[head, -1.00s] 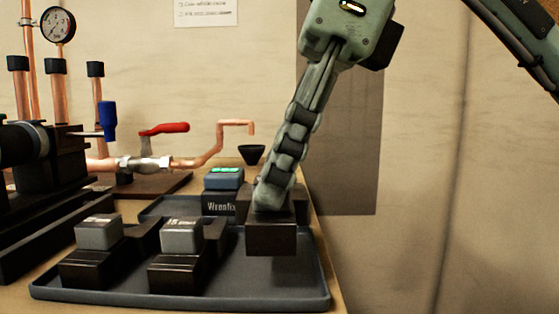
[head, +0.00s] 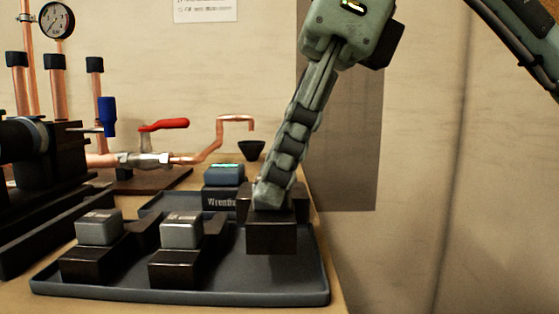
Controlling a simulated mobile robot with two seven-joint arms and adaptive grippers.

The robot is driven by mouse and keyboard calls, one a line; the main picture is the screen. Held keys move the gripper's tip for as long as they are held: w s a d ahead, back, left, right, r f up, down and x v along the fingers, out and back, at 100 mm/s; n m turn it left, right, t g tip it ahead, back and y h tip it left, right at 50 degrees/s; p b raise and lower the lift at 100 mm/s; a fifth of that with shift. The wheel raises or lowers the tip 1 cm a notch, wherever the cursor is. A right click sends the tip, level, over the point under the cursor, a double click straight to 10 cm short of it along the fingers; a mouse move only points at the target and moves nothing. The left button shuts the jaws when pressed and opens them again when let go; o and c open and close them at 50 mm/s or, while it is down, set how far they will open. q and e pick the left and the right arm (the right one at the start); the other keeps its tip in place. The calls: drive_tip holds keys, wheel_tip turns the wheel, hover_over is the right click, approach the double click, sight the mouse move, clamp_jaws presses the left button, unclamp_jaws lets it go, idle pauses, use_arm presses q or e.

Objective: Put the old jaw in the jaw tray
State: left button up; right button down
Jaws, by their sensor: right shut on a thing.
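The old jaw (head: 272,238) is a dark block with a stepped top, at the right end of the jaw tray. My right gripper (head: 270,197) reaches down from above and is shut on its upper part, hiding some of it. The jaw tray (head: 110,296) is a shallow dark grey tray with a raised rim on the bench. The jaw is over the tray's right part; I cannot tell whether its underside touches the tray floor. My left gripper is not in view.
Two other dark jaws with grey tops, a left one (head: 92,268) and a middle one (head: 175,270), stand in the tray. Behind is a blue-topped box (head: 222,176) and a small black funnel (head: 251,150). Copper pipework with a red-handled valve (head: 163,125) is at left.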

drive_tip(key=shift+f+b, duration=1.05)
drive_tip(key=shift+f, duration=0.65)
idle(0.5)
drive_tip(key=c, duration=0.7)
unclamp_jaws()
drive_tip(key=shift+r+p, duration=2.65)
drive_tip(key=shift+r, duration=0.45)
drive_tip(key=shift+s+r+p, duration=0.15)
drive_tip(key=shift+r+p, duration=0.6)
drive_tip(key=shift+r, duration=0.15)
drive_tip(key=shift+a+r, duration=0.1)
